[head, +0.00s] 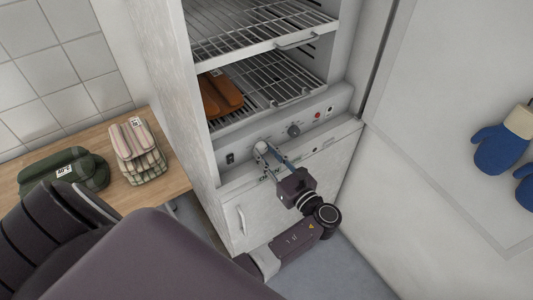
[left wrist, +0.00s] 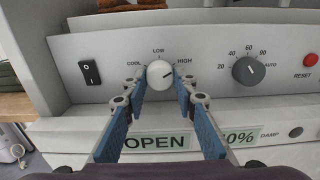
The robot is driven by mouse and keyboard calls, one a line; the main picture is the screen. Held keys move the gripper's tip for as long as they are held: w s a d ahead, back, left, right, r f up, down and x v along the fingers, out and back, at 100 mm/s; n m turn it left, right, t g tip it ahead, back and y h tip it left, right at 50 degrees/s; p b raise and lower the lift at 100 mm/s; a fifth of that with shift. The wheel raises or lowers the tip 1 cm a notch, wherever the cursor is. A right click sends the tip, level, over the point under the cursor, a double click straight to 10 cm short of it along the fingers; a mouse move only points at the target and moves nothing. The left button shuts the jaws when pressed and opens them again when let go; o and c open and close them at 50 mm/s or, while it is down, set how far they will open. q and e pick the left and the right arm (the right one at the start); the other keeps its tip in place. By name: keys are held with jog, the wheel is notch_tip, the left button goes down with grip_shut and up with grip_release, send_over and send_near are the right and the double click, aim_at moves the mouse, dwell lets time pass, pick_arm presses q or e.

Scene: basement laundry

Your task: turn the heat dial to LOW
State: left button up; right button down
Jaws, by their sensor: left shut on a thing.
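The heat dial (left wrist: 160,74) is a round white knob on the cabinet's control panel, with COOL, LOW and HIGH printed around it from left to right. Its small dark mark seems to point right, towards the HIGH side. In the head view the dial (head: 261,148) shows at the tips of my left gripper (head: 272,155). In the left wrist view the blue fingers of my left gripper (left wrist: 161,82) stand on either side of the dial, shut on it. My right gripper is not in view.
A grey timer dial (left wrist: 246,70) and a red RESET button (left wrist: 310,60) sit right of the heat dial, and a black rocker switch (left wrist: 90,72) left. Wire racks (head: 272,82) are above, with orange-brown items (head: 220,94). A wooden counter (head: 150,190) holds folded cloths.

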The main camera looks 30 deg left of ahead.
pick_arm(q)
jog(key=shift+n, duration=0.4)
jog(key=n+b, duration=0.3)
jog(key=n, duration=0.2)
jog(key=shift+w+f+n, duration=0.1)
jog(key=shift+n, duration=0.2)
jog(key=n+b, duration=0.2)
jog(key=n, duration=0.1)
jog(key=shift+n, duration=0.4)
jog(key=shift+n+b, duration=0.5)
jog(key=shift+n, duration=0.2)
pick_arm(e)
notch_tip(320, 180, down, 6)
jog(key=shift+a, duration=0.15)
pick_arm(q)
jog(key=shift+r, duration=0.2)
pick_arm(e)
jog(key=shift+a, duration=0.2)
pick_arm(q)
jog(key=o, duration=1.2)
jog(key=shift+a, duration=0.1)
jog(key=shift+c, duration=0.2)
jog(key=shift+f, duration=0.1)
